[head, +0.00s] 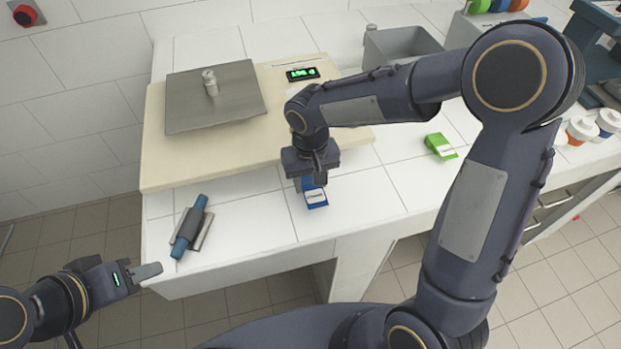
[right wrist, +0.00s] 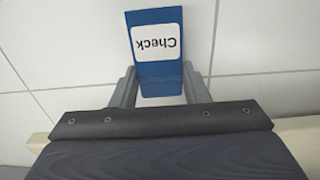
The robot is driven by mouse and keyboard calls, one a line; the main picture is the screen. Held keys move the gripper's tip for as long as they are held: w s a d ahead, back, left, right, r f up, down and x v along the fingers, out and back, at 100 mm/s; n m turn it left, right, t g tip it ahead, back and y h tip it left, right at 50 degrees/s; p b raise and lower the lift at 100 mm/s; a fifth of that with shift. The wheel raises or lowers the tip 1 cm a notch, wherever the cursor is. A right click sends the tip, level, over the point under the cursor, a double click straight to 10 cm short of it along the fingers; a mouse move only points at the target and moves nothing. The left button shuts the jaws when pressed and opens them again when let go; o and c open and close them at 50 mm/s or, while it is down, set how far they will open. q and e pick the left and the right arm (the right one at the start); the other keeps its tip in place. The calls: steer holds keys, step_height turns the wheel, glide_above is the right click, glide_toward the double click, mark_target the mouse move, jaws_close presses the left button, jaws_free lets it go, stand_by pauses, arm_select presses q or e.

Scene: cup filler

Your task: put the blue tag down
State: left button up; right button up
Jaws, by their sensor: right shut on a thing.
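The blue tag (head: 315,196) is at the front of the white tiled counter, under my right gripper (head: 312,182). In the right wrist view the blue tag (right wrist: 156,70) has a white label reading "Check", upside down. My right gripper (right wrist: 158,88) has its two fingers on either side of the tag's near end and is shut on it. I cannot tell whether the tag touches the counter. My left gripper (head: 150,272) is off the counter's front left corner, holding nothing that I can see; its finger opening does not show clearly.
A scale with a grey plate (head: 190,115) bears a small metal weight (head: 210,82); its display (head: 302,74) is lit green. A blue cylinder (head: 190,226) lies on a small stand at the front left. A green tag (head: 440,146) lies to the right. Counter right of the blue tag is clear.

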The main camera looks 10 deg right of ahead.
mark_target(310, 183)
steer(key=shift+f, duration=0.2)
steer(key=o, duration=0.9)
steer(key=shift+o, duration=0.2)
steer(key=shift+r, duration=0.15)
step_height(310, 183, up, 12)
steer(key=s+d+m+t+y, duration=0.1)
steer(key=s+d, duration=0.3)
steer(key=s, duration=0.5)
steer(key=s+d+m+t+y, duration=0.1)
steer(key=s+d+t, duration=0.3)
steer(key=s, duration=0.5)
steer(key=shift+s+d+f+t+y, duration=0.15)
steer(key=shift+d+f+t+y, duration=0.2)
steer(key=shift+d+y, duration=0.45)
